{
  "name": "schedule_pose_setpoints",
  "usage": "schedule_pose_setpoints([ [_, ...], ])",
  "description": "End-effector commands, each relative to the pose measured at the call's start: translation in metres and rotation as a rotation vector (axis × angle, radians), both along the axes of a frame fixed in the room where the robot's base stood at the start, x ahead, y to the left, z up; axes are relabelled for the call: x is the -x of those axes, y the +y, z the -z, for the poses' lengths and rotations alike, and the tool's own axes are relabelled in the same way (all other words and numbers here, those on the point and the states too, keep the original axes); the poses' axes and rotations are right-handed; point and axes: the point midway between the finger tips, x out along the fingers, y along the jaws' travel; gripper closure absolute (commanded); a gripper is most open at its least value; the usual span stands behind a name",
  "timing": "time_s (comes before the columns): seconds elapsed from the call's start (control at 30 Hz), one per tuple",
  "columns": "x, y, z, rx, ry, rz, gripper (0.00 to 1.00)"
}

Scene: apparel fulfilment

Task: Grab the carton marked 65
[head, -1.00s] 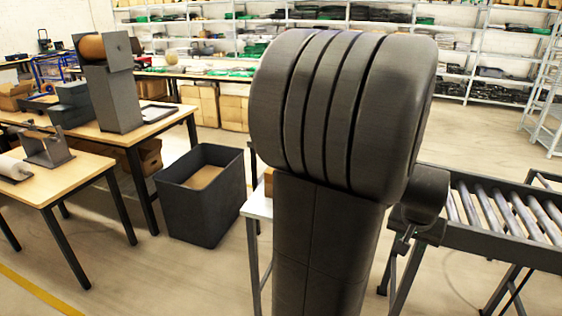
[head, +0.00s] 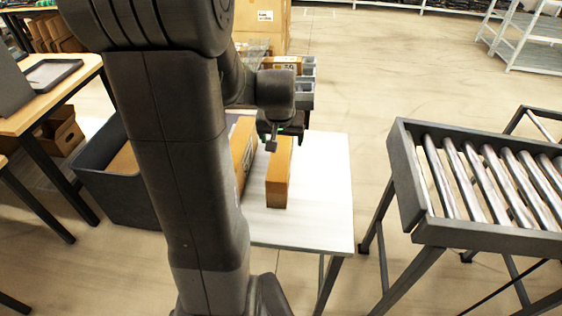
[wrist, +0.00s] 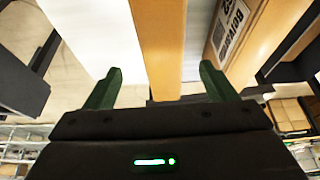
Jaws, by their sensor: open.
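Two brown cartons stand on a small white table (head: 318,215) in the head view. The narrow one (head: 279,175) is to the right; the other carton (head: 240,148) is partly hidden behind my arm. My gripper (head: 278,135) is at the far end of the narrow carton. In the wrist view, my gripper (wrist: 158,85) is open, with its green fingers apart on either side of the narrow carton (wrist: 160,45). The other carton (wrist: 240,30), with dark print and a label, is to its right. I cannot read a 65 on either.
A roller conveyor (head: 405,180) stands to the right of the table, with a floor gap between. A dark bin (head: 110,190) is at the left. Grey trays (head: 306,85) with a carton and a large cardboard box (head: 262,25) stand behind the table.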

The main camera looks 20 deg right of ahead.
Motion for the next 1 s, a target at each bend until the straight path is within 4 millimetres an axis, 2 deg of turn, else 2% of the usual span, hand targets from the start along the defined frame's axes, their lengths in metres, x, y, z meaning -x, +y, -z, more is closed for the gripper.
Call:
schedule_pose_setpoints([
  [0.1, -0.006, -0.003, 0.019, -0.002, 0.003, 0.0, 0.22],
  [0.2, -0.01, -0.006, 0.03, -0.001, 0.002, 0.0, 0.22],
  [0.53, -0.016, -0.009, 0.046, -0.001, 0.003, 0.0, 0.22],
  [0.83, -0.03, -0.013, 0.077, -0.002, 0.003, 0.0, 0.22],
  [1.0, -0.034, -0.015, 0.086, 0.0, 0.001, 0.0, 0.22],
])
